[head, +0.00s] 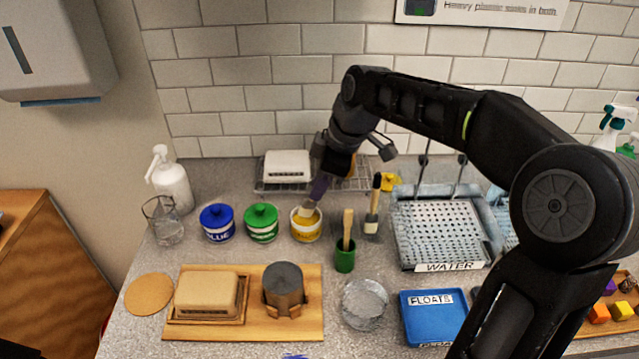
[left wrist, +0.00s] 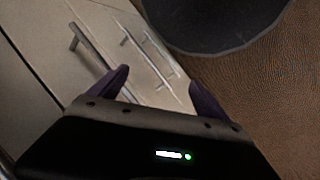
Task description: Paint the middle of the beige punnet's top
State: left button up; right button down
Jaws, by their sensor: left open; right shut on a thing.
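The beige punnet (head: 205,292) sits upside down in a wooden frame on a board at the front left, its top plain beige. My right gripper (head: 319,188) is shut on a brush whose handle it mostly hides. The brush's pale head (head: 307,210) points down at the mouth of the yellow paint pot (head: 306,230); I cannot tell how deep it is. The right gripper is behind and to the right of the punnet, well apart from it. My left gripper (left wrist: 162,88) is open and empty in the left wrist view, away from the punnet.
Blue (head: 217,224) and green (head: 262,223) lidded pots stand left of the yellow one. A dark cylinder (head: 284,288) stands on the board (head: 250,325) right of the punnet. A green cup (head: 345,257), a clear dish (head: 364,303) and a blue tray (head: 432,330) lie further right.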

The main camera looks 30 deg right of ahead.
jog(key=shift+f+b, duration=0.55)
jog(key=shift+f, duration=0.1)
dwell(2.0)
jog(key=shift+r, duration=0.1)
jog(key=shift+r+p, duration=2.6)
jog(key=shift+r, duration=0.9)
